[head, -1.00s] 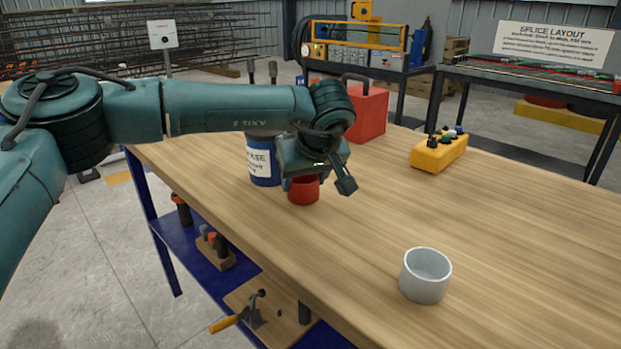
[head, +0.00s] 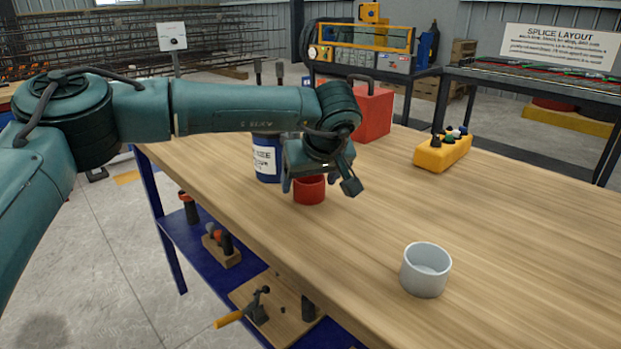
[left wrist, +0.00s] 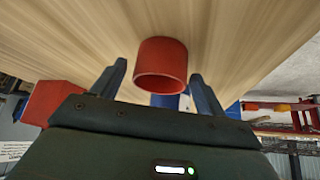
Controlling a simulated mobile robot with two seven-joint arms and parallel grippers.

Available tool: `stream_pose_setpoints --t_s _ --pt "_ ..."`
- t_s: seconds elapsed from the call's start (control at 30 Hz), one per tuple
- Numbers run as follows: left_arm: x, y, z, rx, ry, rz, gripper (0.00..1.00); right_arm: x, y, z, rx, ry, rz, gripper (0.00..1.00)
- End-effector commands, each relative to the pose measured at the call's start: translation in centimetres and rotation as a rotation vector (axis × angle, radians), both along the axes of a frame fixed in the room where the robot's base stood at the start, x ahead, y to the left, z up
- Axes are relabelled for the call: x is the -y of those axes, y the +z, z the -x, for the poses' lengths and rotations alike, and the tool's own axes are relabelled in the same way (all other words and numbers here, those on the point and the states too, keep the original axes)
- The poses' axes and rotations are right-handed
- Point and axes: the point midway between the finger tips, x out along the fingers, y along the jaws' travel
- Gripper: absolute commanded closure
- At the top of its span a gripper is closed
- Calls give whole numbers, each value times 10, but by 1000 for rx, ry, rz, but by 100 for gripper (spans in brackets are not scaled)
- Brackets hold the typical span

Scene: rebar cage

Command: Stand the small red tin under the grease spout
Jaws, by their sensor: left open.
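The small red tin (head: 309,190) stands on the wooden workbench, in front of a blue drum with a white label (head: 266,160). The drum looks like the grease container; my arm covers its upper part and I cannot make out the spout. My left gripper (head: 318,187) is open above and around the tin. In the left wrist view the red tin (left wrist: 161,65) sits between the spread fingers, with gaps on both sides. Part of the blue drum (left wrist: 170,101) shows behind the tin. My right gripper is not in view.
A pale grey cup (head: 425,270) stands near the bench's front edge. A yellow block with several knobs (head: 441,153) and a red box (head: 371,112) stand farther back. The middle and right of the workbench (head: 500,230) are clear.

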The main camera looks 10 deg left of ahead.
Motion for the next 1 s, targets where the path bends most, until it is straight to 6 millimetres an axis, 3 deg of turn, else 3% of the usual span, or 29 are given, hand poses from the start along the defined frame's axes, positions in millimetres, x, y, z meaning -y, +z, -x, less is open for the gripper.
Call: stream_pose_setpoints --t_s 0.17,0.6,0.8,1.0 --pt "4 15 5 2 -1 0 26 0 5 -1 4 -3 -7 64" --pt "28 90 46 2 -1 0 26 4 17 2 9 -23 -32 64" --pt "33 103 54 1 1 -2 26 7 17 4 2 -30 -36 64" --pt "34 105 56 0 1 -1 26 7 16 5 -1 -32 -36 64"
